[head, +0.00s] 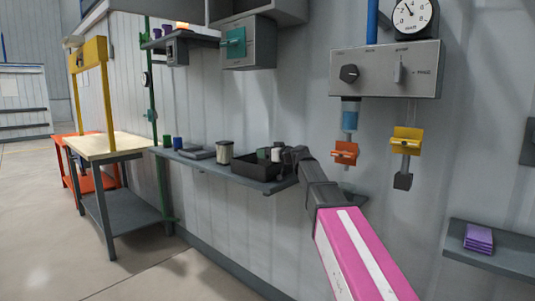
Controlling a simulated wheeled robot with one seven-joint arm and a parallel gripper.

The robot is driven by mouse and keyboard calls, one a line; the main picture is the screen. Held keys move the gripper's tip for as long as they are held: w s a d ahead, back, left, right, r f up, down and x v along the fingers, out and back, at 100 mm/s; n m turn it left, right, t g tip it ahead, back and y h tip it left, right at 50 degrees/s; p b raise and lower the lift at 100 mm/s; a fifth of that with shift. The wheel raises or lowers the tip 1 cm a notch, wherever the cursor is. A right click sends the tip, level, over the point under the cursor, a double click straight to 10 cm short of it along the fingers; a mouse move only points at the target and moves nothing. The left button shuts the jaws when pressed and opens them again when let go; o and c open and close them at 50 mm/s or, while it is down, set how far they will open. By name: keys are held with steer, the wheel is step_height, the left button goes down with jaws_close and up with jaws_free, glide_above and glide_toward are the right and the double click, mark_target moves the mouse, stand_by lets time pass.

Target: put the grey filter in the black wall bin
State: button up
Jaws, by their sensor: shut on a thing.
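The black wall bin (252,170) is an open, low box on the wall shelf, left of my arm. My gripper (282,154) is over or just at the bin's right end, at the far end of my dark wrist. It is shut on a small pale grey piece, which looks like the grey filter (275,155). A dark grey-green piece (263,153) shows beside it at the bin's back; I cannot tell whether it is in the bin or part of the gripper. The fingertips are small and partly hidden by the wrist.
The grey shelf (205,164) also bears a pale jar (224,152), flat grey plates (197,152) and blue and green cups (178,143). A control panel (385,70) with orange (345,152) and yellow (406,140) hanging pieces is right of my arm. A wooden-topped table (108,146) stands left.

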steer(key=shift+f, duration=0.1)
steer(key=o, duration=1)
steer(key=v, duration=0.7)
steer(key=shift+d, duration=0.2)
steer(key=shift+s, duration=0.15)
